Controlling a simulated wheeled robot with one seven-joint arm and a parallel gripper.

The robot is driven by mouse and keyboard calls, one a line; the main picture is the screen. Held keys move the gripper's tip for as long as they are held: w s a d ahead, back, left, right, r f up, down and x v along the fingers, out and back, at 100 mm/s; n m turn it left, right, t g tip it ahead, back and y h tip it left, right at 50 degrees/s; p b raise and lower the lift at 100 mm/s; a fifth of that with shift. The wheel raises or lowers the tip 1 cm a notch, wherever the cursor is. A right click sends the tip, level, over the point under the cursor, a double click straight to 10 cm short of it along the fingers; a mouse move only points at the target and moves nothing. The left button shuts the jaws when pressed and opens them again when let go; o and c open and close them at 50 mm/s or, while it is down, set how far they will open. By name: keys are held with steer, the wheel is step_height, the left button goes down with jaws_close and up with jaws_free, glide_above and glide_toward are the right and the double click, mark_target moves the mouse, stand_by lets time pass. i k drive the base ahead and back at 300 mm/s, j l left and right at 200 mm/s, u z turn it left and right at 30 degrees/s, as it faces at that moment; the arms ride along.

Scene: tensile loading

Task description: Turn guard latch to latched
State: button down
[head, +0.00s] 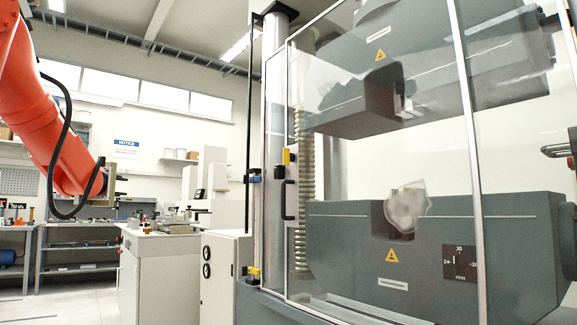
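A clear guard door with a pale metal frame (469,125) stands in front of the testing machine and looks closed. On its left edge is a small yellow and black part (287,157), which looks like the guard latch. Its exact turn position is too small to tell. A black door handle (289,200) sits just below it. My gripper (122,180) is at the left on the orange arm, well apart from the door and latch. Its dark fingers are small and seen from the side, so I cannot tell whether they are open.
The machine has an upper grip head (365,100) and a lower block (345,235) behind the door. Shelving (85,250) lies behind. Open air separates my gripper from the door.

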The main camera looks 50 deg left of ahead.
mark_target(287, 156)
steer(key=u, duration=1.95)
